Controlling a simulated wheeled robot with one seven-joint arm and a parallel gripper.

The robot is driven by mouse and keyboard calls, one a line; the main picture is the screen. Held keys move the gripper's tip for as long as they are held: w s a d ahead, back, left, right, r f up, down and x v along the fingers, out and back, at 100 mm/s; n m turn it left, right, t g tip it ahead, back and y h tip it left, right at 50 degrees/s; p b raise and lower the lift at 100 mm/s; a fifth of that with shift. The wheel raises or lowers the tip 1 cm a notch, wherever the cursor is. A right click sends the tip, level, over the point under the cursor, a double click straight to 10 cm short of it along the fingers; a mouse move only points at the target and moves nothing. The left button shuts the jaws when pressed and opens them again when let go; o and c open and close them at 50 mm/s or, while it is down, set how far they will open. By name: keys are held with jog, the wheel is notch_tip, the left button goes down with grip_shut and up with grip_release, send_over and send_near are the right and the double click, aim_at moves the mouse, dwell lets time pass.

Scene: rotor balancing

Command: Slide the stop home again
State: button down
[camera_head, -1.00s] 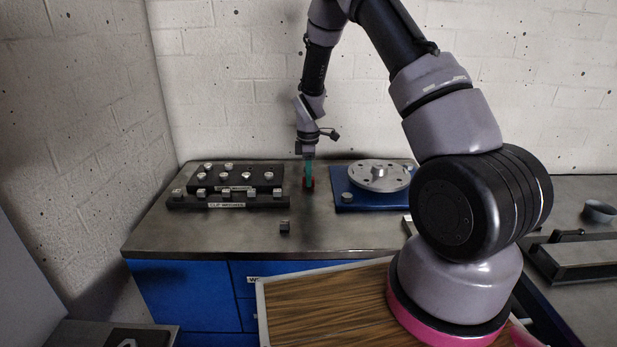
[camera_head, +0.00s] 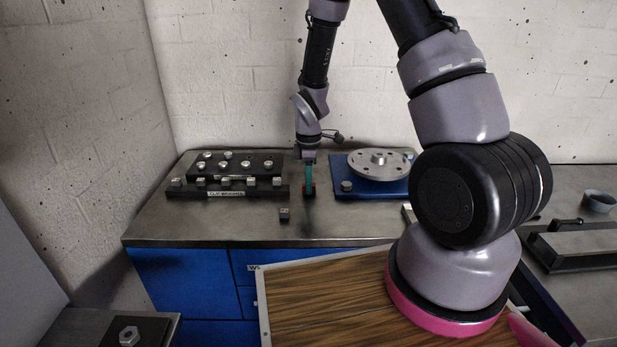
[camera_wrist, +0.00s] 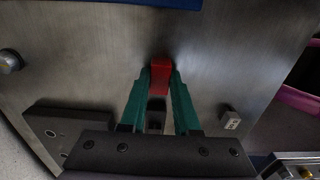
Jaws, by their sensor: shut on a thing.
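A small red block (camera_wrist: 160,77) sits between the tips of my gripper (camera_wrist: 158,85) in the wrist view. I take it to be the stop, though no label on it shows. My gripper's two teal fingers are shut on it from both sides. In the head view my gripper (camera_head: 308,190) points straight down over the bench, between the clip rack and the blue plate, with bits of red at its fingertips. The fingers hide most of the block there. I cannot tell whether the block touches the bench top.
Left stands a black stepped clip rack (camera_head: 262,192) with several metal pieces. Right is a blue plate (camera_head: 345,162) bearing a round silver rotor disc (camera_head: 378,164). A small dark cube (camera_head: 284,214) lies in front, left of my gripper. Bare bench (camera_head: 200,230) lies along the front.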

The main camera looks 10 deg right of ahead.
jog(key=shift+s, duration=0.25)
jog(key=c, duration=0.6)
grip_release()
jog(key=shift+c, duration=0.2)
jog(key=shift+r, duration=0.4)
notch_tip(320, 180, up, 10)
